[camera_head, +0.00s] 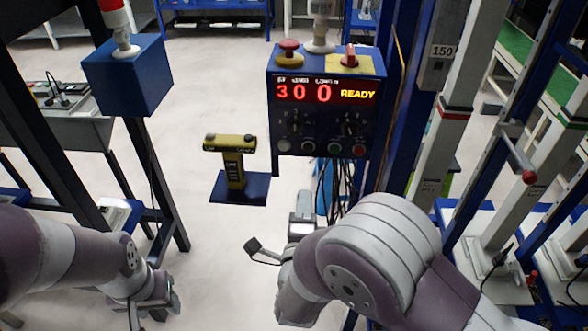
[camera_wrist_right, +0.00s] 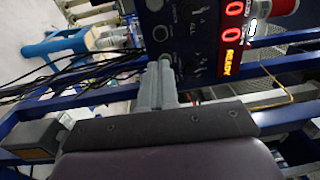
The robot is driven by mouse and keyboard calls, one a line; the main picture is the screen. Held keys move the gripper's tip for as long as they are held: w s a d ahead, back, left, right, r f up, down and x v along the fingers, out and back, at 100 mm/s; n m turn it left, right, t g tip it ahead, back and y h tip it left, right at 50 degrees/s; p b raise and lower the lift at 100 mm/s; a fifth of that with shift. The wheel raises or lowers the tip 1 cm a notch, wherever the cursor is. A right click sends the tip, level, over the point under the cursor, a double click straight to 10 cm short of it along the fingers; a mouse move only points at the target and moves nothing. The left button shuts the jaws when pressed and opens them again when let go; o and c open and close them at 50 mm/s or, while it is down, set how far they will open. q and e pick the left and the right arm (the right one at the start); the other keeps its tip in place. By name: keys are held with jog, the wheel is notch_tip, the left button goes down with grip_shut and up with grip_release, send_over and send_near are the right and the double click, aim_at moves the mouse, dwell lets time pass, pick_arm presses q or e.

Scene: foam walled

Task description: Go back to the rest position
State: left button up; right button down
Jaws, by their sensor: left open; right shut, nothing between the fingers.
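My right gripper (camera_head: 304,198) is shut and empty, pointing forward below the control box (camera_head: 326,112). My left gripper (camera_head: 155,305) is low at the left, near the bottom edge, open and partly hidden by my forearm. It appears empty over the floor.
The box has a red display reading 300 READY, with a red mushroom button (camera_head: 289,50) on top. A yellow two-button station (camera_head: 231,160) stands on a blue plate left of it. A blue box on a dark post (camera_head: 127,75) is further left. Blue frames and cables crowd the right.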

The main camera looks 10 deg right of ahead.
jog(key=s+a+f+n+g+y, duration=0.1)
jog(key=a+f+n+g+y, duration=0.3)
jog(key=f+n, duration=0.3)
jog(key=s+a+f+n+g+y+p, duration=0.1)
jog(key=s+a+n+g+y+p, duration=0.15)
jog(key=s+n+g, duration=0.65)
jog(key=s+d+r+n+g+h+p, duration=0.1)
jog(key=d+r+n+p, duration=0.1)
jog(key=d+r, duration=0.3)
jog(key=s+d+r+n+g+p, duration=0.2)
jog(key=d+r+p, duration=0.3)
jog(key=d, duration=0.3)
jog(key=shift+s+d+r+n+g+h, duration=0.15)
jog(key=shift+s+r+n+g+h, duration=0.15)
jog(key=shift+r+n, duration=0.35)
dwell(0.8)
